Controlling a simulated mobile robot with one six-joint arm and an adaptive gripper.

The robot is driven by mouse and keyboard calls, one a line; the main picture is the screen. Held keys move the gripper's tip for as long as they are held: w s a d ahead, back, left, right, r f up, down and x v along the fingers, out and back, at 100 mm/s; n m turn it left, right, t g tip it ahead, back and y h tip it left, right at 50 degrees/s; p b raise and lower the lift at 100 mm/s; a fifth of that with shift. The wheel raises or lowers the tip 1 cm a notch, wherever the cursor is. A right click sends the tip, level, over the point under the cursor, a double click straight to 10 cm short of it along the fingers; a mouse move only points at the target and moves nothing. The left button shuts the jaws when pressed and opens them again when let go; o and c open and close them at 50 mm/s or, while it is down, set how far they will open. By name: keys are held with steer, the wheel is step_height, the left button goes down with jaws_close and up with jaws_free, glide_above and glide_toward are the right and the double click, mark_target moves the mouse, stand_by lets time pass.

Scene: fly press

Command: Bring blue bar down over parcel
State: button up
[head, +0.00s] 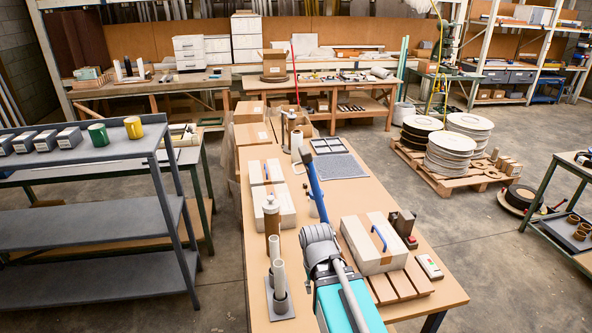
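A pale parcel (365,245) with a brown tape strip sits on slats at the right of the bench. A short arched blue bar (379,238) stands on its top. Another pale parcel (284,207) lies at the bench's left side, with a thin blue bar (266,170) behind it. A longer blue bar (315,182) slopes up and away from a grey ridged joint (320,245) above a teal body (338,308). I cannot tell whether these belong to my arm. I cannot make out my gripper or its fingers.
Upright tubes (279,280) stand at the bench's left front. A grey mat (341,166) lies behind.

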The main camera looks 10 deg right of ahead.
steer(key=w+r+n+h, duration=0.1)
steer(key=w+r+h, duration=0.1)
steer(key=w+h, duration=0.45)
steer(key=n+t+h, duration=0.4)
steer(key=t+h, duration=0.3)
steer(key=h, duration=0.3)
glide_toward(294, 168)
steer(key=v, duration=0.4)
steer(key=shift+d+f, duration=0.1)
steer(key=shift+f, duration=0.3)
steer(key=shift+d, duration=0.1)
steer(key=p+x, duration=0.1)
steer(key=x, duration=1.2)
steer(key=shift+w+d+r, duration=0.15)
steer(key=shift+w+d, duration=0.05)
steer(key=shift+d, duration=0.1)
steer(key=shift+c, duration=0.2)
